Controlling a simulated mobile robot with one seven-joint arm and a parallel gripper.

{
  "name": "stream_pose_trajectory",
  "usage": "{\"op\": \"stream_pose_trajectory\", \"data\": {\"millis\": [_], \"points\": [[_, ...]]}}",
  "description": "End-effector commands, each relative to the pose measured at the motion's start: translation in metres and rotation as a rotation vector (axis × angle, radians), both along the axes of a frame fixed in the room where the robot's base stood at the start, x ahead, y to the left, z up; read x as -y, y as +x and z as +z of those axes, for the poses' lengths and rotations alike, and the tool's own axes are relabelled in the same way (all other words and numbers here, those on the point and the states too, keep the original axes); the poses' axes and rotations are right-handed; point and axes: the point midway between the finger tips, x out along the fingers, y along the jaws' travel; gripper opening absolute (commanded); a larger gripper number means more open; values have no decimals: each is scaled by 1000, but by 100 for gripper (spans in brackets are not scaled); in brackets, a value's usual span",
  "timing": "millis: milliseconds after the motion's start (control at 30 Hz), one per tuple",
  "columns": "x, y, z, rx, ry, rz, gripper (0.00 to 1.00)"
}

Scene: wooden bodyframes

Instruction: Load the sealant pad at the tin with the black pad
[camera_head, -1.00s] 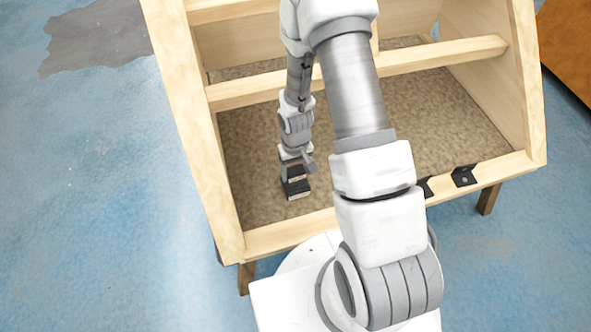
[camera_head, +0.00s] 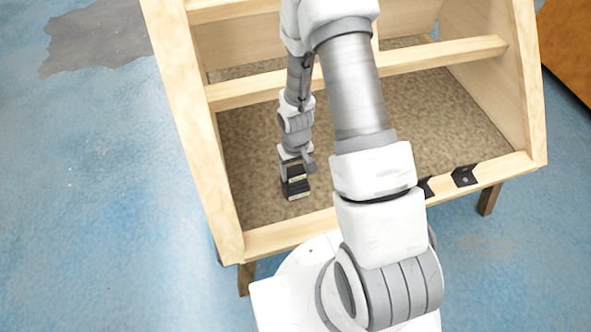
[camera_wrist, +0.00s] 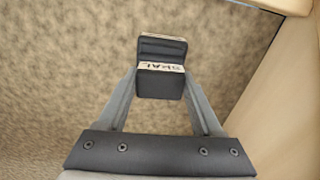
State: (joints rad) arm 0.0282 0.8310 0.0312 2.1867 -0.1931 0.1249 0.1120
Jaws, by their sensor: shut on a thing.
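My gripper (camera_wrist: 160,88) is shut on a black pad (camera_wrist: 160,85), a small dark block between its two grey fingertips in the wrist view. Just beyond the pad is a dark tin (camera_wrist: 160,47) with a pale label strip that seems to read "SEAL", upside down. The pad overlaps the tin's near side in this view, and I cannot tell whether they touch. In the head view the tin (camera_head: 297,189) stands on the speckled floor of the wooden frame, with my gripper (camera_head: 295,168) directly above it. The pad is hard to make out there.
The wooden frame (camera_head: 200,130) has raised side walls and a crossbar (camera_head: 440,60) behind my gripper. Black brackets (camera_head: 464,176) sit on its front rail at the right. The speckled panel (camera_head: 450,120) is bare to the right of my arm.

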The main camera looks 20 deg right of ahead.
Motion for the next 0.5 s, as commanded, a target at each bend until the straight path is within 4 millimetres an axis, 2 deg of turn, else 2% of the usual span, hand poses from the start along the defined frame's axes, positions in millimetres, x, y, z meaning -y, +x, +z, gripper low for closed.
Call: {"op": "stream_pose_trajectory", "data": {"millis": [233, 500], "points": [[0, -1, 2, -3, 0, 0, 23], [0, -1, 24, -2, 0, -1, 23]]}}
